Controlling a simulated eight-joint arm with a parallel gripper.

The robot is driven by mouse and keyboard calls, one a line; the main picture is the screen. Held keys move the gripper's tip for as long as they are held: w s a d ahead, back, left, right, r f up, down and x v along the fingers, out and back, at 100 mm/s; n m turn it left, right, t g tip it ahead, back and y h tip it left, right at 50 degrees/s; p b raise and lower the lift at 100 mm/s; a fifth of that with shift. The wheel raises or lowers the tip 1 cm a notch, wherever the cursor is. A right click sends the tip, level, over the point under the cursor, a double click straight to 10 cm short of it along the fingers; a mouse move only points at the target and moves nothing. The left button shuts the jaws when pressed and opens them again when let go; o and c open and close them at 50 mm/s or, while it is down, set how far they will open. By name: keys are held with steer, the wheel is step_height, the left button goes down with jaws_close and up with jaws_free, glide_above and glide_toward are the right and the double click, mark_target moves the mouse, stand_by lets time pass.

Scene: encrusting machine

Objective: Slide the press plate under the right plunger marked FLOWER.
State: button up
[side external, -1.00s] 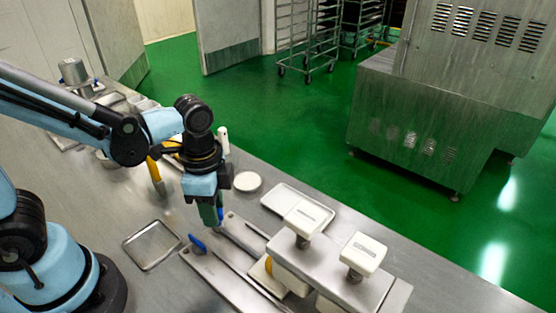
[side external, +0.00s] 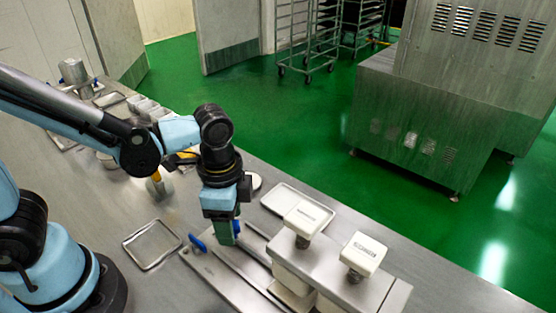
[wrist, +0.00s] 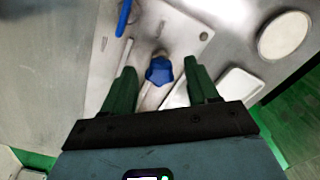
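My gripper (side external: 226,238) points down over the far slide rail, left of the press block. In the wrist view its two green fingers (wrist: 160,88) stand apart, with a blue knob (wrist: 159,70) between and just beyond the tips; I see gaps on both sides. The knob's edge also shows beside the fingers in the side view (side external: 237,226). The press block (side external: 340,276) carries two cream plungers, a left one (side external: 309,215) and a right one (side external: 364,253); their labels are too small to read. The press plate is not clearly visible; part of the area under the block is hidden.
A second blue handle (side external: 198,243) lies on the near rail, close to my gripper. An empty square tray (side external: 152,244) lies to the left, and a cream rectangular tray (side external: 297,202) behind the press. A round white dish (wrist: 284,35) is near the table edge.

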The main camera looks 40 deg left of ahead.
step_height(320, 180, up, 12)
stand_by(0.9)
steer(key=w+a+f+n+t, duration=0.2)
steer(key=a+f+n+t, duration=0.1)
steer(key=a+n+t, duration=0.4)
steer(key=shift+w+a+n, duration=0.3)
steer(key=shift+a+n, duration=1.6)
